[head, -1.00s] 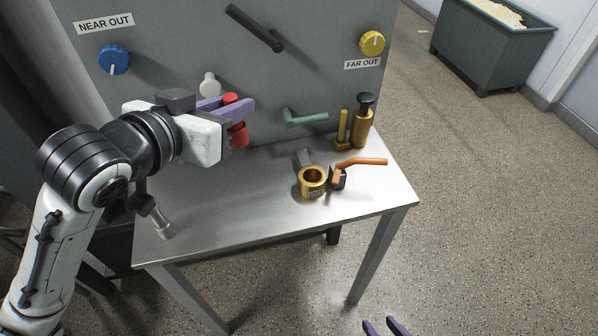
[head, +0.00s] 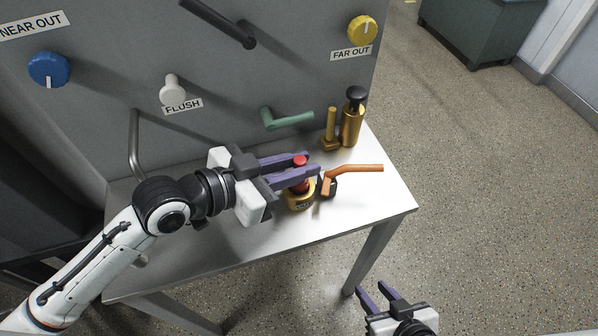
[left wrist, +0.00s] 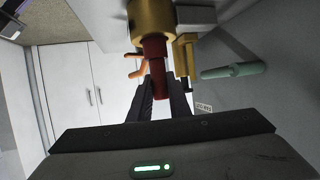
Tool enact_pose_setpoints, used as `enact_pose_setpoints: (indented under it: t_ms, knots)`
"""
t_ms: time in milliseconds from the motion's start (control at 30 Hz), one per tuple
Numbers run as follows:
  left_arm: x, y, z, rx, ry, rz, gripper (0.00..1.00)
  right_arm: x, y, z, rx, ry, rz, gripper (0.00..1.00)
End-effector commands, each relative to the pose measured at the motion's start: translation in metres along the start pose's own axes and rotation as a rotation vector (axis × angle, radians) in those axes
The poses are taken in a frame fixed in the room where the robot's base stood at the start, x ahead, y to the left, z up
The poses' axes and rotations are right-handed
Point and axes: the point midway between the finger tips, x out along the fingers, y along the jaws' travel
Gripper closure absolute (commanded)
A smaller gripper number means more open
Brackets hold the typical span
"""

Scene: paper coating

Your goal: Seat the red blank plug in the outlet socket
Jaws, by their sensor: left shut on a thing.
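The red blank plug (head: 300,160) is upright between the purple fingers of my left gripper (head: 309,166), which is shut on it. It also shows in the left wrist view (left wrist: 154,50). The brass outlet socket (head: 299,203) stands on the metal table directly below the plug. In the left wrist view the plug's end meets the brass socket (left wrist: 150,18). The fingers partly cover the plug, and I cannot tell how deep it sits. My right gripper (head: 372,289) is open and empty off the table's front edge.
An orange-handled valve (head: 350,170) stands close right of the socket. A brass cylinder with a black knob (head: 352,120) and a brass post (head: 331,128) stand behind. A green lever (head: 287,120) juts from the grey panel. The table's (head: 375,210) right front is clear.

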Motion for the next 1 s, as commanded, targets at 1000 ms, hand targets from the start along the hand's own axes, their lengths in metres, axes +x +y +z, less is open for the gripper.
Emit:
enact_pose_setpoints:
  t_ms: [1000]
  knots:
    - [0.008,0.0,0.021,0.0,0.0,-0.001,0.65,0.003,0.001,-0.006,-0.003,0.014,0.0,0.65]
